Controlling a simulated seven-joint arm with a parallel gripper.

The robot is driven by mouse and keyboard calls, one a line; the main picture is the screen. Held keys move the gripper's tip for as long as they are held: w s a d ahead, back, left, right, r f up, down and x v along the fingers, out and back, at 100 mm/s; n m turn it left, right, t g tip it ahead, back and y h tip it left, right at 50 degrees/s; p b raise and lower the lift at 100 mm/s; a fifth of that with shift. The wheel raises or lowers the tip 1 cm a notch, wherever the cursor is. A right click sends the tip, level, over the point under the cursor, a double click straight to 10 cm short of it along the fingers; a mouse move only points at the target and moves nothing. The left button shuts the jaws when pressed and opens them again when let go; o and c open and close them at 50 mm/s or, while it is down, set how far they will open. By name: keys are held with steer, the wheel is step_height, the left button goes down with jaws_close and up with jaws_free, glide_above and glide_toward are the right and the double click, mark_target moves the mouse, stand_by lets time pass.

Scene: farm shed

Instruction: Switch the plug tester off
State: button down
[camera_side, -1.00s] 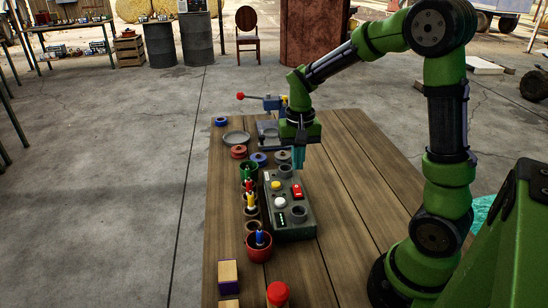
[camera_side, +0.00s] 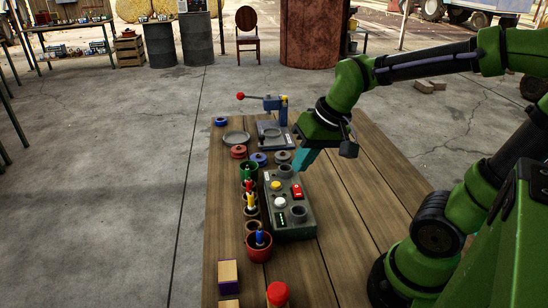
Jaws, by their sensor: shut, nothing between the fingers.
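The plug tester is a dark grey-green box (camera_side: 284,228) on the wooden table. Its top carries a red rocker switch (camera_side: 297,191), a yellow button (camera_side: 276,185), a white button (camera_side: 280,202), round sockets and a small panel with green marks. Which way the rocker is set is too small to tell. My gripper (camera_side: 303,165) is shut and empty. It is tilted, with its teal fingertips pointing down-left above the far end of the tester, near the red switch. I cannot tell whether it touches anything.
A lever press with a red knob (camera_side: 241,97) stands at the far end of the table. Cups (camera_side: 258,252) with coloured plugs line the tester's left side. A wooden block (camera_side: 228,273) and a red-topped thing (camera_side: 278,293) are in front. The table right of the tester is clear.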

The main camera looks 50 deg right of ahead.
steer(key=s+a+r+n+t, duration=0.1)
steer(key=s+a+r+t, duration=0.1)
steer(key=s+a+r, duration=0.1)
steer(key=shift+s+a+r+t+y, duration=0.2)
steer(key=shift+s+r+t+y, duration=0.15)
steer(key=shift+s+r, duration=0.25)
steer(key=w+d+f+n+g, duration=0.1)
steer(key=w+d+n+g, duration=0.1)
steer(key=d+n, duration=0.4)
steer(key=w+d+f+n+g, duration=0.2)
steer(key=w+d+n, duration=0.3)
steer(key=d+n, duration=0.2)
steer(key=shift+w+d+f, duration=0.2)
steer(key=shift+d+f, duration=0.1)
steer(key=shift+d, duration=0.1)
steer(key=shift+f, duration=0.1)
